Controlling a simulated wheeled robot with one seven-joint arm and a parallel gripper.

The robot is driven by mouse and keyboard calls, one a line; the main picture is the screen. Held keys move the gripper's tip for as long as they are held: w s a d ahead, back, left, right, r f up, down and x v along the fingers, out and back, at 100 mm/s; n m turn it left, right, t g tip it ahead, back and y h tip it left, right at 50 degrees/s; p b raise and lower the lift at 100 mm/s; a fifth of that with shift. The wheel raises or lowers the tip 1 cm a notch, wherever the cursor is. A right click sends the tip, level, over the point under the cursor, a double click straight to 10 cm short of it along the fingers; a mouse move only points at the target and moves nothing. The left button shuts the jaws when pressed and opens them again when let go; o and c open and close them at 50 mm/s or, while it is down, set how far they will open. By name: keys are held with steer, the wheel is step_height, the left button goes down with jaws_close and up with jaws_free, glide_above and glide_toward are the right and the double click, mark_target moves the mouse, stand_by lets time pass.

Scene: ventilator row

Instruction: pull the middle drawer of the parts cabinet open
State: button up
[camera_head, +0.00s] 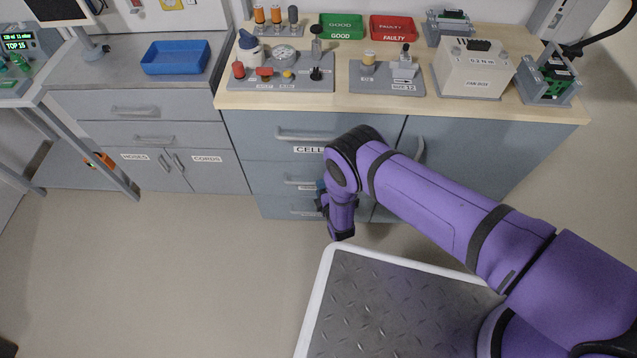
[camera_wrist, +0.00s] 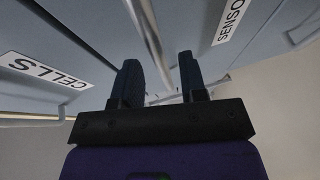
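The parts cabinet is blue-grey with a light wood top. Its middle drawer (camera_head: 268,175) looks flush with the front in the head view, with its bar handle (camera_head: 298,182) partly behind my arm. In the wrist view the same handle (camera_wrist: 147,38) runs between the "CELLS" label and the "SENSO…" label (camera_wrist: 229,20). My gripper (camera_wrist: 158,68) is open, with one finger on each side of the handle's line; I cannot tell whether they touch it. In the head view my gripper (camera_head: 321,196) is low at the cabinet front, mostly hidden by my arm.
The top "CELLS" drawer (camera_head: 250,140) above and the bottom drawer (camera_head: 275,207) below look shut. A cabinet door (camera_head: 450,150) with an upright handle is to the right. The worktop (camera_head: 345,103) carries trays and parts. The floor (camera_head: 220,270) in front is clear.

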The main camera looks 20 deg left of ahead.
steer(key=shift+x, duration=1.45)
jaws_close()
